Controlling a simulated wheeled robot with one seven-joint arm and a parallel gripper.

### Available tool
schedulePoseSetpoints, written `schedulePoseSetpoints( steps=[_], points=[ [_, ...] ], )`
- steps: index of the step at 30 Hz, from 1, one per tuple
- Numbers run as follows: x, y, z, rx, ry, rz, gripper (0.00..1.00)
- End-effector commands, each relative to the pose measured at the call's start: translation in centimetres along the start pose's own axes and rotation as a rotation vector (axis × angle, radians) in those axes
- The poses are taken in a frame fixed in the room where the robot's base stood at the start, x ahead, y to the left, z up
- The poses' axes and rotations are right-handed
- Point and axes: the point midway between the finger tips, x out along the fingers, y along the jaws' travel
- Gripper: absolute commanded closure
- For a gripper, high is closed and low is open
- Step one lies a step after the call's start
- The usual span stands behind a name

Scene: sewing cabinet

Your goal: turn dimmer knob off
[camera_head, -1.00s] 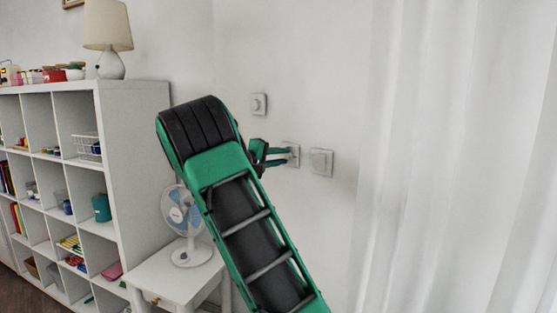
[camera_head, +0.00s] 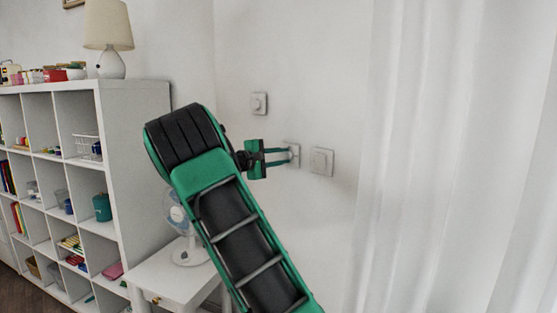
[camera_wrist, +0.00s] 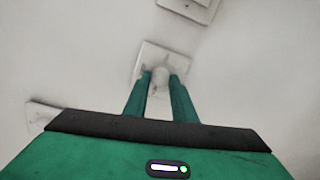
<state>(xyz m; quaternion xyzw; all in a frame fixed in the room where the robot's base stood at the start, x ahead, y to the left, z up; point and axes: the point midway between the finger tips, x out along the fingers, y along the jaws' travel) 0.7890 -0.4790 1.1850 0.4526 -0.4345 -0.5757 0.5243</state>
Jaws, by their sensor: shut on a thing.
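A small white round knob (camera_wrist: 160,78) stands out from a square white wall plate (camera_wrist: 152,53) in the wrist view. My gripper (camera_wrist: 161,76) has its two green fingers on either side of this knob, shut on it. In the head view my gripper (camera_head: 290,156) reaches right to the middle wall plate (camera_head: 294,146). The knob there is mostly hidden by the fingers, and its setting cannot be read.
Another plate with a round knob (camera_head: 259,103) is up and left. A flat square switch (camera_head: 321,161) is close on the right. White curtains (camera_head: 440,150) hang further right. A fan (camera_head: 189,252) on a small table (camera_head: 165,273) and a shelf (camera_head: 140,160) are left.

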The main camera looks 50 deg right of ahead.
Motion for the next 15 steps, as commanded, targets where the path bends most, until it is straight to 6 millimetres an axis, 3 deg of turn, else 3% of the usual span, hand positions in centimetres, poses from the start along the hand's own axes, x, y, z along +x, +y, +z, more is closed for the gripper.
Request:
schedulePoseSetpoints(
  steps=[7,8,9,10,15],
  points=[
    [-0.31,-0.22,-0.55,-0.003,0.012,-0.003,0.98],
    [-0.31,-0.23,-0.55,-0.003,0.012,-0.003,0.71],
    [-0.30,-0.23,-0.52,-0.003,0.012,-0.003,0.62],
    [-0.28,-0.22,-0.48,-0.003,0.011,-0.003,0.57],
    [-0.14,-0.13,-0.24,-0.001,0.006,-0.002,0.57]
  ],
)
